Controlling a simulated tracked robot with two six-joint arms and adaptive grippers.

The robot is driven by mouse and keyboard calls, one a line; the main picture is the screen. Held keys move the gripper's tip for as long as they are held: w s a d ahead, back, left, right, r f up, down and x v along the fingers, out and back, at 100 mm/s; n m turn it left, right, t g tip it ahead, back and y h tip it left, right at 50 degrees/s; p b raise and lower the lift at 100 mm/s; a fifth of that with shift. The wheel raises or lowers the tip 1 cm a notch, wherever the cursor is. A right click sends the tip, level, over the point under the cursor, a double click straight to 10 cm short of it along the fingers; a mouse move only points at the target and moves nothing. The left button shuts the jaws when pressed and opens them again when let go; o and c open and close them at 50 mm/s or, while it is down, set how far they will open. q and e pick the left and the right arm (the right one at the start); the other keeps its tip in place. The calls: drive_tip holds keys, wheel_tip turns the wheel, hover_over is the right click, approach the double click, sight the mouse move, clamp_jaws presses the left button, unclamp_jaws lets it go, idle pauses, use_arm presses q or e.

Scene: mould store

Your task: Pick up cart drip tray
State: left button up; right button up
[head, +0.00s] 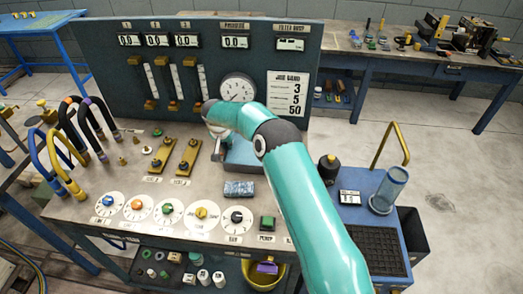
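The cart (360,184) is blue and stands at the right of the bench, partly behind my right arm. A black gridded tray (374,248), which looks like the cart drip tray, lies flat on the cart's near end. My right arm crosses in front of the cart's left side. My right gripper (212,108) is above the bench in front of the gauge panel, well to the left of the tray. Nothing touches the tray that I can see. My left gripper is out of view.
A clear blue cylinder (389,188), a dark bottle (328,168) and a small label card (349,197) stand on the cart behind the tray. A yellow handle (402,144) rises at its far end. A black bin (413,236) hangs at its right. Floor to the right is clear.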

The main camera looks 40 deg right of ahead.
clamp_jaws()
drive_tip(key=shift+r, duration=0.15)
drive_tip(key=shift+r, duration=0.15)
